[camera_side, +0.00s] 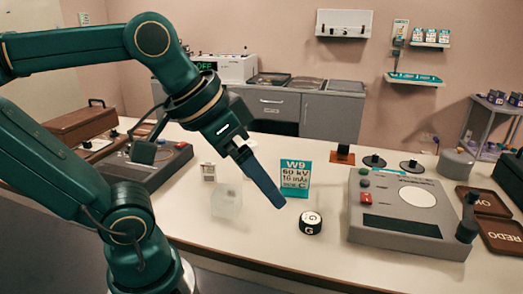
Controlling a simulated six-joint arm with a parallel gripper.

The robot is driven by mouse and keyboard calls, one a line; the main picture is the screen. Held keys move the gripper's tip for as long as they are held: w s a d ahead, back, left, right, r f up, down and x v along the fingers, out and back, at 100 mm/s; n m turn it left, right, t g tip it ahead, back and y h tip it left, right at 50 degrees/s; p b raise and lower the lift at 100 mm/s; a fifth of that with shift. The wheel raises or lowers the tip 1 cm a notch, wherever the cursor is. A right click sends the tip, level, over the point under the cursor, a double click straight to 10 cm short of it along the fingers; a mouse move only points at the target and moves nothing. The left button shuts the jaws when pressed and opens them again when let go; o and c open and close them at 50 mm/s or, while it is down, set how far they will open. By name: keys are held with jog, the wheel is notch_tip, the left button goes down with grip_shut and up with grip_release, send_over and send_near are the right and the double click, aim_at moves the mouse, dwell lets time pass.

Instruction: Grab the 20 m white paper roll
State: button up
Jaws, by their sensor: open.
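I cannot read a 20 m label on anything. A small round black-and-white piece (311,223) with a white top and a letter G on its side stands on the pale table; I cannot tell whether it is the paper roll. My gripper (276,201) points down and right, above the table and to the left of this piece, apart from it. Its blue fingers overlap in this view, and nothing shows between them. A pale translucent block (227,201) stands to the left of the fingers, and a small white item (208,172) stands behind it.
A teal-and-white card (296,177) marked W9 stands just behind the fingers. A grey control box (405,226) is on the right, with brown trays (484,200) beyond it. A dark console (150,165) lies on the left. The front middle of the table (255,245) is clear.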

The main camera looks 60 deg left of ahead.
jog(key=w+a+r+n+t, duration=0.1)
jog(key=w+a+n+t, duration=0.1)
jog(key=w, duration=0.5)
jog(key=w+a+r+n+t, duration=0.1)
jog(key=w+a+r+t, duration=0.15)
jog(key=w, duration=0.45)
jog(key=w+a+f+n+y, duration=0.1)
jog(key=w+a+n+y, duration=0.25)
jog(key=a, duration=0.45)
jog(key=s+a+f+n+g+y, duration=0.2)
jog(key=s+a+n+y, duration=0.15)
jog(key=a, duration=0.55)
jog(key=s+a+f+n+g+y, duration=0.1)
jog(key=s+a+n+g+y, duration=0.1)
jog(key=a+y, duration=0.45)
jog(key=shift+h, duration=0.65)
jog(key=f, duration=0.4)
jog(key=a+f, duration=0.1)
jog(key=f, duration=0.7)
jog(key=shift+w+a+f, duration=0.2)
jog(key=shift+a+f, duration=0.05)
jog(key=shift+a, duration=0.1)
jog(key=shift+x, duration=2.6)
grip_shut()
